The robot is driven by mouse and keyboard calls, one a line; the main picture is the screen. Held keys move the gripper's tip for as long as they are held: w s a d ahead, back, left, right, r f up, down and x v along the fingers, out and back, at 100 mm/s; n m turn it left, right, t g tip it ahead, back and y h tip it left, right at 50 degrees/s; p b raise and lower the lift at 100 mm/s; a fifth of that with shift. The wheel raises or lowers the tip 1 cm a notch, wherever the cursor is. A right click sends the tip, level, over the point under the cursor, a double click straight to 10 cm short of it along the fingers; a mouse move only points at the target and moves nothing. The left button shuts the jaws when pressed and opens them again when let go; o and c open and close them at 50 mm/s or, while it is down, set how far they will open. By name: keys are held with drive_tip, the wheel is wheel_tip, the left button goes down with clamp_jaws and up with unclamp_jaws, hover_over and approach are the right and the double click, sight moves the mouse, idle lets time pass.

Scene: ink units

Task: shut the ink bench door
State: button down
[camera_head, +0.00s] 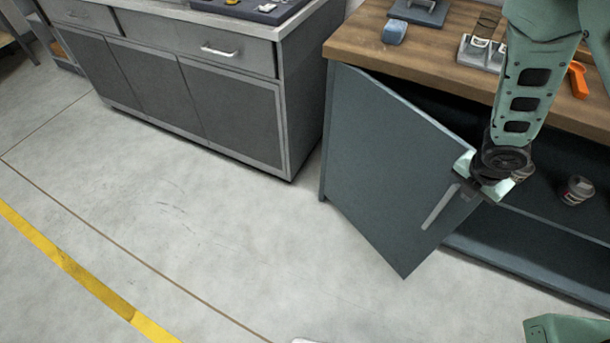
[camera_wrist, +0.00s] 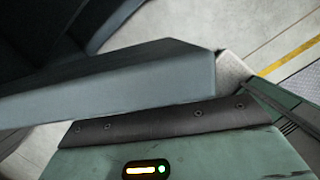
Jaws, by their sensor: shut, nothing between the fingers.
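The ink bench door (camera_head: 385,165) is a blue-grey panel standing open, hinged at its left side and swung out over the floor. Its grey bar handle (camera_head: 440,206) is near the free edge. My gripper (camera_head: 468,188) is shut and empty at the upper part of that free edge, close to the handle; I cannot tell whether it touches the door. In the wrist view the door (camera_wrist: 120,88) shows close up as a thick blue-grey edge across the middle. The fingertips are not clear there.
The bench's wooden top (camera_head: 440,50) carries a blue block (camera_head: 395,32), a grey-white holder (camera_head: 480,52) and an orange tool (camera_head: 578,80). A dark jar (camera_head: 577,190) stands inside the open cupboard. A grey cabinet (camera_head: 190,95) stands to the left. The floor (camera_head: 240,240) before the door is clear.

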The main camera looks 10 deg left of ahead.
drive_tip(key=w+d+n+p, duration=0.2)
drive_tip(key=w+d+p, duration=0.2)
drive_tip(key=w+d, duration=0.3)
drive_tip(key=shift+w+d+n+y+p, duration=0.25)
drive_tip(key=shift+w+n+y+p, duration=0.1)
drive_tip(key=shift+w, duration=0.85)
